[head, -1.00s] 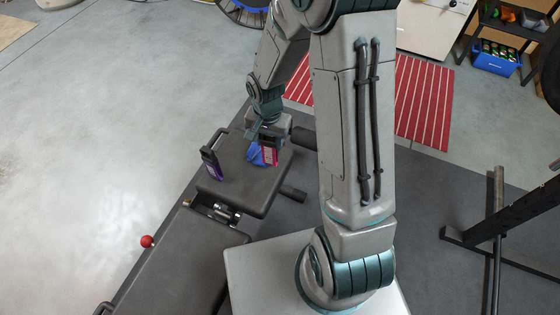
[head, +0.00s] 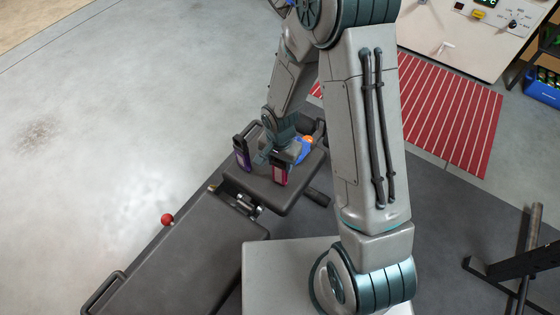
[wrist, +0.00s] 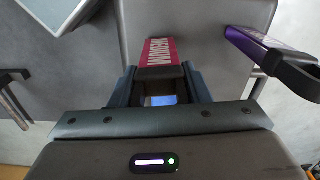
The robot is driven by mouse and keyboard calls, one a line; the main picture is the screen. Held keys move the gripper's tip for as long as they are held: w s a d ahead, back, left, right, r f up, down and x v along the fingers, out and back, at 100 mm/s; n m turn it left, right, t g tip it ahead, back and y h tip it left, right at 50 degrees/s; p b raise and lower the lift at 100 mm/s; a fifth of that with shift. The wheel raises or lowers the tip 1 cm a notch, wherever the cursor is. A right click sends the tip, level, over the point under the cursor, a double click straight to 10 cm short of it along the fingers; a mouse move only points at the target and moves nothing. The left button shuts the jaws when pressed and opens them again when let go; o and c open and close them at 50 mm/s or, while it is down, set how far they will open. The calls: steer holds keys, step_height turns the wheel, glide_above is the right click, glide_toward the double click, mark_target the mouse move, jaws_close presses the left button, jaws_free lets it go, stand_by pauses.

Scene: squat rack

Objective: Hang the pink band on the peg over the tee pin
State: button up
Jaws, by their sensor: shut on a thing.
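The pink band (head: 280,174), dark at one end with pale lettering, is at the bench seat. In the wrist view the pink band (wrist: 163,52) is between the fingers of my gripper (wrist: 160,88), which is shut on its dark end. In the head view my gripper (head: 281,158) is low over the seat; I cannot tell whether the band still touches the pad. No peg or tee pin can be made out in these frames.
A purple band (head: 241,158) stands left of the pink one, close to my gripper. The bench (head: 187,255) has a red knob (head: 167,219). Dark rack bars (head: 525,262) stand at right.

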steer(key=shift+f+b, duration=0.3)
steer(key=o, duration=1.3)
steer(key=shift+r+p, duration=0.15)
steer(key=shift+p, duration=0.15)
